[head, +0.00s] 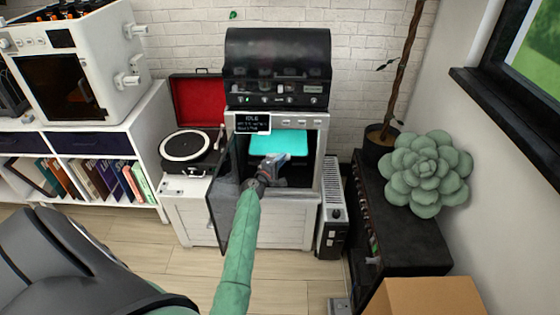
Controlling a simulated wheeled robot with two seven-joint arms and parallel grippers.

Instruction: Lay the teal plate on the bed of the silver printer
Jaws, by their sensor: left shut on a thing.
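The silver printer (308,190) stands in the middle against the brick wall, its dark glass door (226,188) swung open to the left. The teal plate (278,144) is inside its chamber and looks about level. My left gripper (274,158) reaches in through the open front and is shut on the plate's near edge. The bed is hidden under the plate and gripper, so I cannot tell whether the plate touches it. My right gripper is not in view.
A black grill-like unit (277,68) sits on top of the printer. A turntable (188,146) stands to the left, and a grey heater (332,210) to the right. A black cabinet with a green succulent (427,172) is further right. Wooden floor lies in front.

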